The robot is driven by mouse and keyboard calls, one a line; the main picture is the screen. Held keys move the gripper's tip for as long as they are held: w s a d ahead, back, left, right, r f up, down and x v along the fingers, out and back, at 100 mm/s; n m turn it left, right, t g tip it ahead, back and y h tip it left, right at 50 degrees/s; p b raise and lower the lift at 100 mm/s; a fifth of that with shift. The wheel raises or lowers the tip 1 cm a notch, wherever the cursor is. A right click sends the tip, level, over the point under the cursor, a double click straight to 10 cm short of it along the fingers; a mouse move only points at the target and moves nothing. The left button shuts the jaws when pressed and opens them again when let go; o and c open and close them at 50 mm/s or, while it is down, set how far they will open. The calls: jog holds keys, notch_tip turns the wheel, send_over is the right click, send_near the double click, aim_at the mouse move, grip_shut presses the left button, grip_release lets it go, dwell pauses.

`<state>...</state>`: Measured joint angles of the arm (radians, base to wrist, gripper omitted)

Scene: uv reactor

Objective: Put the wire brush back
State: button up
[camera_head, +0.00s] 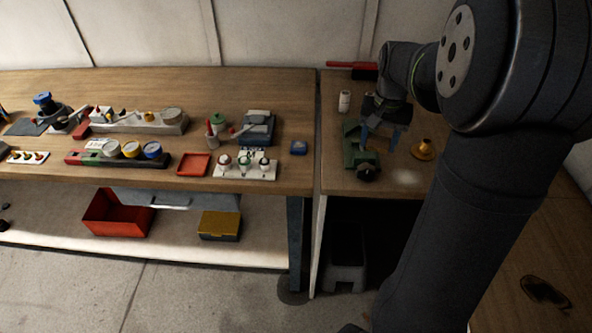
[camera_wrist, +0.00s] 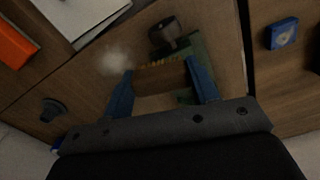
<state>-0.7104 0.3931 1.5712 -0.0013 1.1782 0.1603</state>
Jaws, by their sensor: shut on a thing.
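My gripper (camera_head: 380,137) is over the right-hand bench, above and close to a green vise (camera_head: 354,158). In the wrist view its two blue fingers (camera_wrist: 161,84) are shut on a brown wooden block (camera_wrist: 160,77), which looks like the wooden body of the wire brush. I cannot tell whether brush and vise touch.
A brass-coloured flanged piece (camera_head: 423,151) stands right of the vise. A white cylinder (camera_head: 344,101) and a red-handled dark tool (camera_head: 350,67) are behind. A blue box (camera_head: 299,148) and red tray (camera_head: 194,165) lie on the left bench, across a narrow gap.

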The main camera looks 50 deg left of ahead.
jog(key=s+a+r+n, duration=0.1)
jog(key=s+a+n, duration=0.2)
jog(key=s+a, duration=0.35)
send_over(294, 171)
notch_tip(294, 171, down, 6)
jog(key=shift+d+f, duration=0.1)
jog(key=shift+f, duration=2.15)
jog(key=shift+f, duration=0.15)
jog(key=o, duration=0.7)
jog(key=shift+c, duration=0.2)
notch_tip(294, 171, up, 12)
